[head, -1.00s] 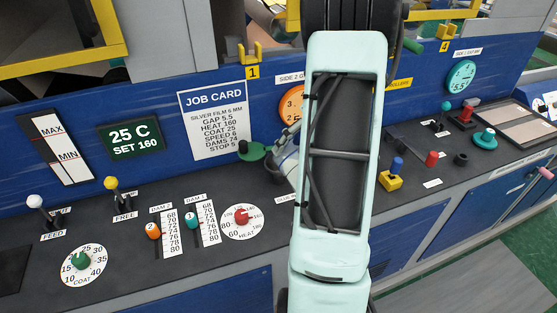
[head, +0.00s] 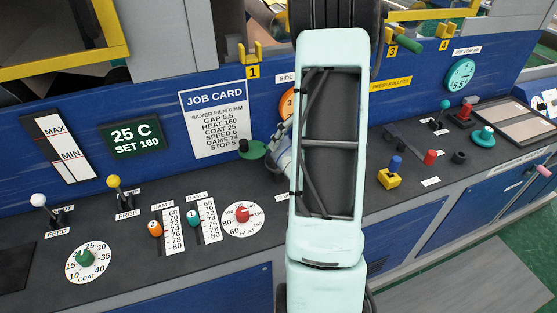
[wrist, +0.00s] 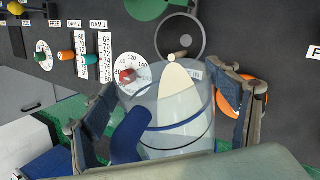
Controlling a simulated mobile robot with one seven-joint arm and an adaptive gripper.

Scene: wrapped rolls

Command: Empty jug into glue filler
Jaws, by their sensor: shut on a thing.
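In the wrist view my gripper (wrist: 172,100) is shut on a clear jug (wrist: 195,138) with a blue handle (wrist: 130,135) and a blue band. Cream-coloured glue (wrist: 178,85) shows inside it, reaching a point near the far rim. A round grey-rimmed opening (wrist: 203,30), apparently the glue filler, lies just beyond the jug's rim. I cannot tell whether glue is running out. A green lid (wrist: 148,6) sits beside the opening; it also shows in the head view (head: 254,150). There my arm hides the filler and most of the jug.
The dark console carries the feed lever (head: 38,201), free lever (head: 114,183), coat dial (head: 87,258), dam sliders and heat dial (head: 243,214) left of my arm. A yellow block with a blue knob (head: 391,178) and red button (head: 430,157) stand to the right. The job card (head: 214,120) is behind.

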